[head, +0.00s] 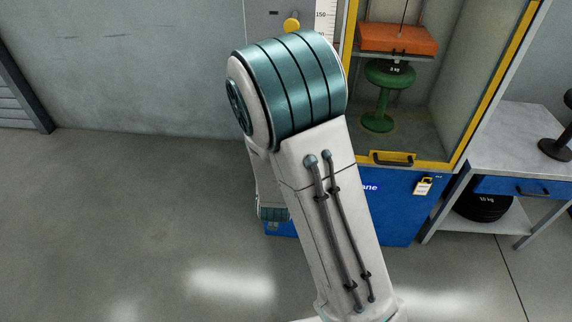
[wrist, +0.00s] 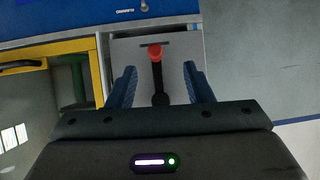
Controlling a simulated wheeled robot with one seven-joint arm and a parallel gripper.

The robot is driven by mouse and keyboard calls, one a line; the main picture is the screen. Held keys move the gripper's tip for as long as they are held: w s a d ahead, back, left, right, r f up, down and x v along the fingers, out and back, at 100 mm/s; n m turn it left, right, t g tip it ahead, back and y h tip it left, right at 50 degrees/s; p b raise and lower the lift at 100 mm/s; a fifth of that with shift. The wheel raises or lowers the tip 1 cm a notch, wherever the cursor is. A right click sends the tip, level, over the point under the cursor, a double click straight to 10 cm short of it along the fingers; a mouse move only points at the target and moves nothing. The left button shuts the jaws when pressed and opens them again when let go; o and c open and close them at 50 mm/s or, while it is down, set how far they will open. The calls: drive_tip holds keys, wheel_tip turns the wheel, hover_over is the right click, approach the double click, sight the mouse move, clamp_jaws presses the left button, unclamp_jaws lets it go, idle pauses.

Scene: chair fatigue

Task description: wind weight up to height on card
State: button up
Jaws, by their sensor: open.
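In the wrist view, my gripper (wrist: 161,84) is open, with two blue ribbed fingers spread apart. A crank handle with a red knob (wrist: 155,52) and a dark arm shows between the fingers, in front of a grey plate (wrist: 127,53). I cannot tell whether the fingers touch it. In the head view, an orange weight (head: 398,39) hangs on a thin cord inside a yellow-framed cabinet (head: 445,140), above a green stool-shaped piece (head: 379,115). A height scale (head: 325,16) marked 150 shows partly at the top. My arm hides my gripper there. No readable height card is in view.
A bench (head: 515,135) at right bears a dark weight (head: 556,140); 10 kg plates (head: 483,203) sit below. A yellow knob (head: 291,25) is on the grey panel. The left floor is clear.

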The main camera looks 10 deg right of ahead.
wheel_tip(320, 180, down, 5)
drive_tip(key=n+t+h+b, duration=0.3)
drive_tip(key=t+b, duration=0.1)
drive_tip(key=t, duration=0.2)
drive_tip(key=x, duration=1.3)
drive_tip(key=shift+w+d+f+b, duration=0.15)
drive_tip(key=shift+w+f+b, duration=0.15)
drive_tip(key=shift+w+b, duration=0.05)
clamp_jaws()
